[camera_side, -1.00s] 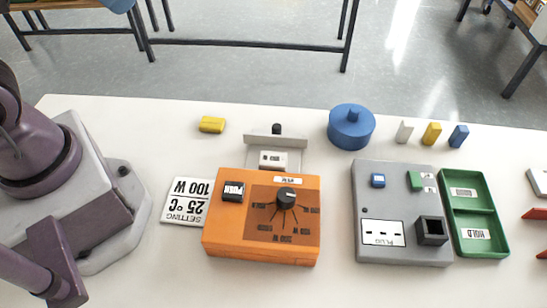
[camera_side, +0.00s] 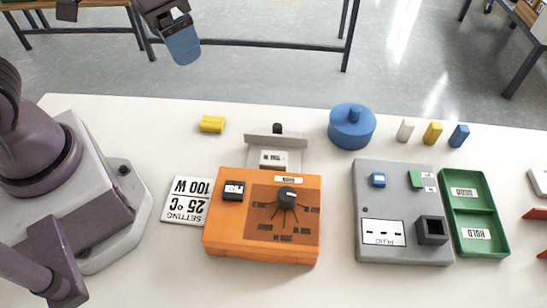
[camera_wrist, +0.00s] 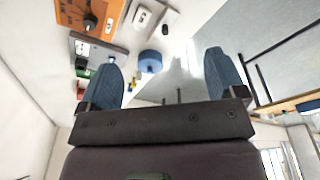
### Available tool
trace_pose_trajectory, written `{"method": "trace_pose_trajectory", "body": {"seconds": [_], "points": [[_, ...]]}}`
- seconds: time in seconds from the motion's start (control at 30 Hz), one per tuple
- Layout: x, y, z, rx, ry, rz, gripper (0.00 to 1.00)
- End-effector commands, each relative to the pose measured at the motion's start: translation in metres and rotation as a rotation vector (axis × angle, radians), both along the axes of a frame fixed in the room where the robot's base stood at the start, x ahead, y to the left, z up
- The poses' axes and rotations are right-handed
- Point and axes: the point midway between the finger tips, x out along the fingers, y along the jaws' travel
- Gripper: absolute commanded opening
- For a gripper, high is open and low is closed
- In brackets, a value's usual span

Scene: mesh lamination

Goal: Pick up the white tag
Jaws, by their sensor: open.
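The white tag (camera_side: 405,131) is a small upright block at the back right of the white table in the side view. It stands left of a yellow tag (camera_side: 432,133) and a blue tag (camera_side: 459,135). My gripper (camera_side: 182,45) is high at the upper left of the side view, well away from the white tag. In the wrist view its two blue fingers (camera_wrist: 163,62) are spread wide with nothing between them. I cannot make out the white tag clearly in the wrist view.
A blue round lidded pot (camera_side: 352,130) stands left of the tags. An orange box with a knob (camera_side: 262,225), a grey panel (camera_side: 375,205) and a green tray (camera_side: 483,252) lie nearer. A yellow block (camera_side: 212,124) lies at the back left.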

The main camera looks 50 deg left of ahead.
Motion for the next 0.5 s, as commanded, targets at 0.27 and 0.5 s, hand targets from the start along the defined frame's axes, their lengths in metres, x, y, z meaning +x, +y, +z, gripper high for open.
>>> {"method": "trace_pose_trajectory", "body": {"seconds": [0.27, 0.5], "points": [[0.046, -0.045, -0.075, 0.022, 0.188, 0.194, 0.89], [0.077, -0.076, -0.142, 0.046, 0.236, 0.496, 0.89]]}}
